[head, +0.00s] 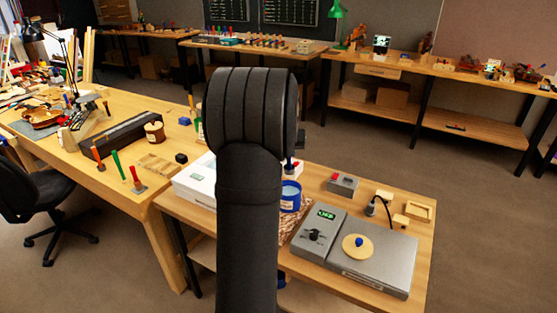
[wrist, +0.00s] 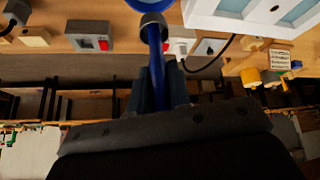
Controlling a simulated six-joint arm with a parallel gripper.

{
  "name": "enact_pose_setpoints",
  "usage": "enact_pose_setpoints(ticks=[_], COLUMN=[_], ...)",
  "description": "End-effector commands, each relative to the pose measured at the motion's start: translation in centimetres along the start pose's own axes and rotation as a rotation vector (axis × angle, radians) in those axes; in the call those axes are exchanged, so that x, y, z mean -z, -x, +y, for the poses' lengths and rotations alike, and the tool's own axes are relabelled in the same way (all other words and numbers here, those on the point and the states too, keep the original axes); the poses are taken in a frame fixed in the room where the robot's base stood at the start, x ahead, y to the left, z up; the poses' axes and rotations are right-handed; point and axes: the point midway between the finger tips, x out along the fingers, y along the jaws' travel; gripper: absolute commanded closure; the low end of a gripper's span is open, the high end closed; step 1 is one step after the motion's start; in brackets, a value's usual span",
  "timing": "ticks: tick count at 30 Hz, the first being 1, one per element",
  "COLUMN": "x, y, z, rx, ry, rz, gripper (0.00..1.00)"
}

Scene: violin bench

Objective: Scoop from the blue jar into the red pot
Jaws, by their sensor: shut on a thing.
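The blue jar (head: 291,198) stands open on the small front table, just right of my arm, with pale contents showing inside. A blue rim at the top edge of the wrist view (wrist: 150,3) looks like the same jar. My gripper (wrist: 165,88) is shut on the blue handle of a scoop (wrist: 155,65). The scoop's grey head (wrist: 153,24) is close to the jar's rim; I cannot tell whether it touches. In the head view my arm hides most of the gripper and scoop. I cannot make out the red pot in either view.
A grey device (head: 380,266) with a display carries a pale round lid with a blue knob (head: 357,245). A grey box with a red switch (head: 342,184) stands behind it. A white open container (wrist: 260,18) is beside the jar. A cable (head: 386,207) runs nearby.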

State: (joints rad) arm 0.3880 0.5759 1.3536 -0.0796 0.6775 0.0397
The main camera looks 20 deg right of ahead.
Motion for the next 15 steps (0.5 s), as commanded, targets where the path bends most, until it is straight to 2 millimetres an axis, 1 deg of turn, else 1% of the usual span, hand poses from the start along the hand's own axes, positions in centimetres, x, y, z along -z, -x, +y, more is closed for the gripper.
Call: enact_pose_setpoints(ticks=[5,15], x=[-0.9,-3.0], y=[-1.4,-4.9], z=[-0.1,-0.3], rx=[0.0,-0.001], ry=[0.001,0.001], rz=[-0.003,-0.003], gripper=[1.0,1.0])
